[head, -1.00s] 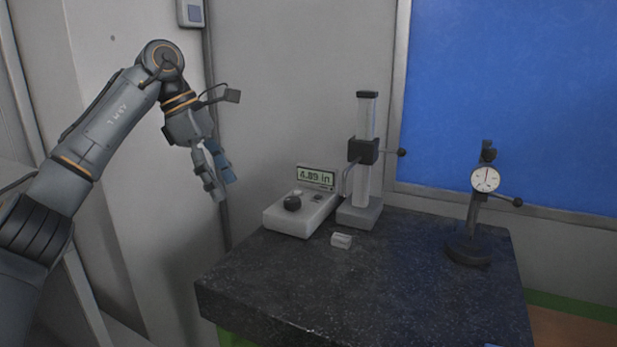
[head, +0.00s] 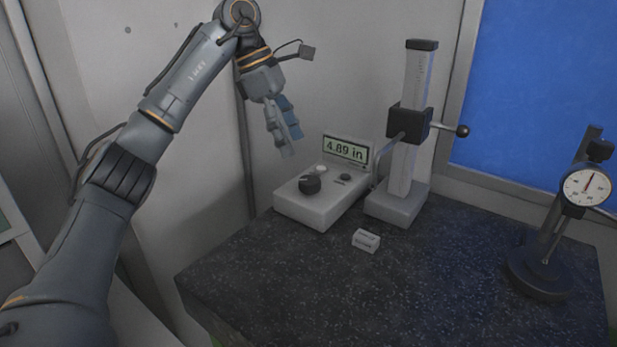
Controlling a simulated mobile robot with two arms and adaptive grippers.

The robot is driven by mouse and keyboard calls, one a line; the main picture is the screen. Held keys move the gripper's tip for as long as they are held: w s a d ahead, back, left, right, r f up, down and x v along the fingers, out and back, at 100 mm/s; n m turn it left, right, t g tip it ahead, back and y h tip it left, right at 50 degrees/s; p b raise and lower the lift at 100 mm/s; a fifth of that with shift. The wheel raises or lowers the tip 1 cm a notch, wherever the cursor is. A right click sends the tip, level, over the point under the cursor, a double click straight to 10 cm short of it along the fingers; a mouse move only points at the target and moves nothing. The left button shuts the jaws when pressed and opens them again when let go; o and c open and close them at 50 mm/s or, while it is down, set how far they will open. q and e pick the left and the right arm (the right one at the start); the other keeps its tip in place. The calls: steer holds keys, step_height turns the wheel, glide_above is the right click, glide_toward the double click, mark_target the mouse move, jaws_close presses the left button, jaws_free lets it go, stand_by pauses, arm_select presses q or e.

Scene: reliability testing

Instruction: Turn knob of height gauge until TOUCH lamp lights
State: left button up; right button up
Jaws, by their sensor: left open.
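The height gauge (head: 410,185) stands upright on the dark granite plate, with a pale column and a dark slider with a side handle. Beside it on the left is its light grey control box (head: 318,208). The box carries a black knob (head: 310,184), a small pale round part (head: 321,169), a small dark lamp or button (head: 345,177) and a display (head: 345,149) reading 4.89 in. No lit lamp shows. A small light block (head: 366,240) lies in front of the box. My left gripper (head: 286,146) is open and empty, above and left of the knob, apart from it.
The granite plate (head: 290,285) is mostly clear at the front. A dial indicator on a stand (head: 585,187) stands at the right. A grey wall and a blue board (head: 545,90) are behind.

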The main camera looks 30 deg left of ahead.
mark_target(310, 180)
arm_select(q)
steer(key=p+x, duration=0.1)
steer(key=x, duration=0.6)
steer(key=shift+w+f, duration=0.25)
steer(key=shift+f, duration=0.15)
steer(key=shift+w+d+f, duration=0.15)
steer(key=shift+d+f, duration=0.1)
steer(key=shift+f, duration=0.3)
arm_select(e)
steer(key=shift+w+a+r, duration=0.2)
steer(key=shift+w+r, duration=0.25)
steer(key=shift+w, duration=0.35)
arm_select(q)
steer(key=c, duration=1.1)
steer(key=shift+c, duration=0.2)
arm_select(e)
steer(key=shift+s, duration=0.15)
